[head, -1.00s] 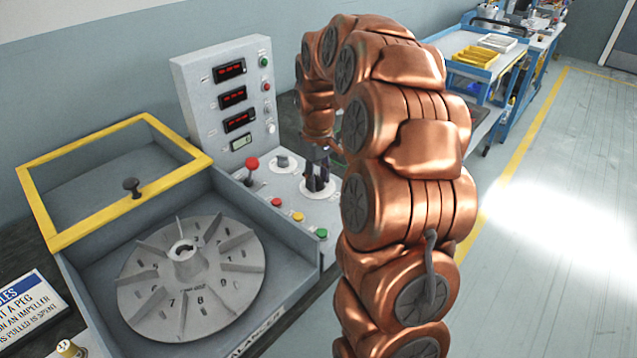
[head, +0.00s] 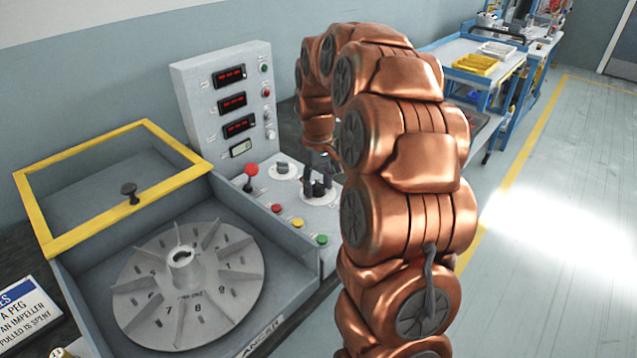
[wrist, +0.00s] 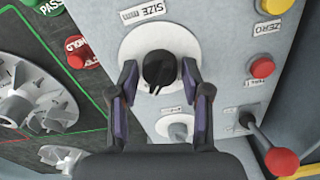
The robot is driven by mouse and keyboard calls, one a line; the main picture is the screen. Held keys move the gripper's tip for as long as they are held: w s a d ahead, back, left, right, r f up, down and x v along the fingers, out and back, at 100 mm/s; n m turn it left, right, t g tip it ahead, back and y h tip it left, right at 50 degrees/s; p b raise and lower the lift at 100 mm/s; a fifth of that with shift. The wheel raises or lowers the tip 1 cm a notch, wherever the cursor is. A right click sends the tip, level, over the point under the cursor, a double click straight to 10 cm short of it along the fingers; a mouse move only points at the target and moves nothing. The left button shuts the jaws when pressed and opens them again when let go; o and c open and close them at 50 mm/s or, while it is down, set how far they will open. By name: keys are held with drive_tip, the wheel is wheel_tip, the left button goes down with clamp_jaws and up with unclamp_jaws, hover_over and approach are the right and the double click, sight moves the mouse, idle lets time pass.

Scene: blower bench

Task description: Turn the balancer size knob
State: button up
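My gripper (wrist: 160,78) is open, with one dark purple-grey finger on each side of the knob. A gap shows between the knob and each finger in the wrist view. In the head view my gripper (head: 318,184) is low over the same knob on the sloping panel, right of the red-topped lever. The knob is small and dark there and hard to tell from the fingers.
A second, pale knob (wrist: 176,128) sits beside the size knob. The red ball lever (wrist: 283,161) and red button (wrist: 262,67) and yellow button (wrist: 272,5) lie on the panel. The balancer tub with its impeller (head: 188,285) and yellow-framed lid (head: 110,190) is left.

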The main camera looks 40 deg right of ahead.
sight(318, 183)
drive_tip(key=shift+o, duration=0.9)
wheel_tip(318, 183, up, 12)
idle(0.5)
